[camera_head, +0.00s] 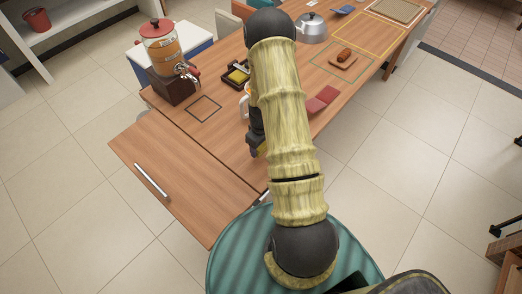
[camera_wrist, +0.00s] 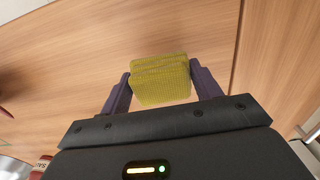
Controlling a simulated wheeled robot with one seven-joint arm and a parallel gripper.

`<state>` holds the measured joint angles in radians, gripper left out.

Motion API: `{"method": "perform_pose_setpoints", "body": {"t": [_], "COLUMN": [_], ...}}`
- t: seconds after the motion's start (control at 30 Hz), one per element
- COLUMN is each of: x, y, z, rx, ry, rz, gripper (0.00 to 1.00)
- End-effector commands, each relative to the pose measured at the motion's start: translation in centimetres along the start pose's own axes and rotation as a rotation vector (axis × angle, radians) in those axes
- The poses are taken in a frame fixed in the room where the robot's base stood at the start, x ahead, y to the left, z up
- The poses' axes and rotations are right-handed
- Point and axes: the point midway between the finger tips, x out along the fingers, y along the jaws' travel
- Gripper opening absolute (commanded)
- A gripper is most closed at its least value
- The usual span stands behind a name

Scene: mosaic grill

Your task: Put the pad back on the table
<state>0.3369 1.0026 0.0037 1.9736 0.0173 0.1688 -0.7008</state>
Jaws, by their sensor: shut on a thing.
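The yellow-green woven pad (camera_wrist: 160,82) is between the two fingers of my gripper (camera_wrist: 160,76) in the wrist view. My gripper is shut on it, with a finger pressed to each side. The wooden table (camera_wrist: 75,50) lies beneath it; I cannot tell whether the pad touches the wood. In the head view my dark gripper (camera_head: 255,150) is over the table (camera_head: 225,140), partly behind my arm. The pad is hidden there.
A drink dispenser (camera_head: 162,50) stands at the table's left, near a dark square outline (camera_head: 204,108). A white mug (camera_head: 244,105) and a dark tray (camera_head: 229,84) are beside my arm. The near tabletop is clear except for a silver bar (camera_head: 152,182).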

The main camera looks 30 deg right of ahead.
Motion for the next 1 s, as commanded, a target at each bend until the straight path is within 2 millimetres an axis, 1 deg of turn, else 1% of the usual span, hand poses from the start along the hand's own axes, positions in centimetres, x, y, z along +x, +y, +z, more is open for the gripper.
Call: {"method": "perform_pose_setpoints", "body": {"t": [0.3, 0.4, 0.6, 0.73, 0.77, 0.83, 0.87, 1.0], "x": [3.6, 4.0, 4.0, 4.3, 4.2, 4.2, 4.2, 4.2], "y": [0.0, 0.0, 0.0, 0.0, 0.0, 0.0, 0.0, 0.0], "z": [0.0, 0.0, 0.0, 0.0, 0.0, 0.0, 0.0, 0.0], "rx": [0.000, 0.000, -0.001, -0.001, -0.001, -0.001, -0.001, -0.001], "ry": [-0.001, -0.001, 0.000, -0.001, 0.000, 0.000, 0.000, 0.000], "rz": [-0.001, 0.000, 0.000, 0.000, 0.000, 0.000, 0.000, 0.000], "gripper": [0.42, 0.42, 0.42, 0.42, 0.69, 0.83, 0.85, 0.85]}}
